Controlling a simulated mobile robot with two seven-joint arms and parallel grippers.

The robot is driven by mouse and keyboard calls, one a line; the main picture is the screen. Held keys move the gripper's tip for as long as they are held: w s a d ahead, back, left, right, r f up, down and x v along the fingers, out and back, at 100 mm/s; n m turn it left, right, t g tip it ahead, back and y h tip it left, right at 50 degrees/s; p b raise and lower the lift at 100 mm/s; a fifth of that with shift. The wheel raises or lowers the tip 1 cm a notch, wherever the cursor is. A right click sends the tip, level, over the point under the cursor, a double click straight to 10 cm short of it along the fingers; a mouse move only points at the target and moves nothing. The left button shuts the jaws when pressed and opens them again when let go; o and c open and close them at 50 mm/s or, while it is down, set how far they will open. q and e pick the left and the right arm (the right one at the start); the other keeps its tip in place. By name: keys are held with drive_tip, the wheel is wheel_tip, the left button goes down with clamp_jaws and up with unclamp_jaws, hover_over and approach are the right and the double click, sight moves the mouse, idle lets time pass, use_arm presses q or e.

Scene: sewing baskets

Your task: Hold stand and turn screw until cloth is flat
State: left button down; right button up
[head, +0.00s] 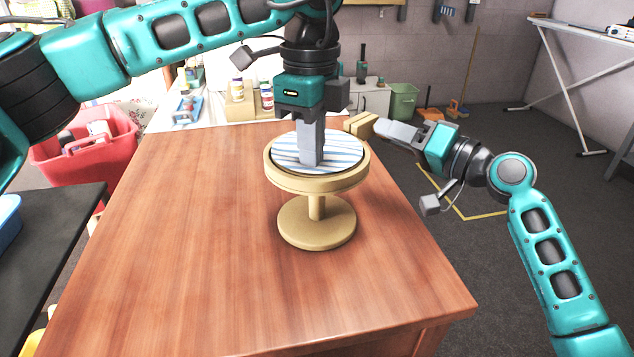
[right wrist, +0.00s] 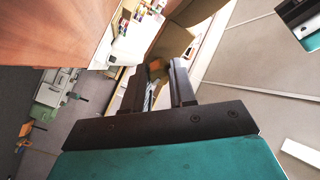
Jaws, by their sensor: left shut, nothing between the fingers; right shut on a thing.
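The wooden hoop stand (head: 316,222) stands upright on the table, with a round base, a short post and a hoop on top. Blue-and-white striped cloth (head: 345,152) lies in the hoop and looks mostly flat around my gripper. My left gripper (head: 312,160) is shut, pointing straight down, its tips at the middle of the cloth; it hides part of the cloth. The wooden screw (head: 359,125) sticks out at the hoop's far right side. My right gripper (head: 378,129) is shut on the screw. In the right wrist view its fingers (right wrist: 160,85) close around a small wooden part.
The wooden table (head: 190,240) is clear around the stand. A red basket (head: 110,150) is at the left. Jars (head: 266,97) stand on a surface behind the table. A green bin (head: 403,101) and an ironing board (head: 560,60) are further back.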

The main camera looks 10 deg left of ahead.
drive_tip(key=shift+m, duration=0.9)
drive_tip(key=shift+m, duration=0.9)
drive_tip(key=shift+m, duration=1)
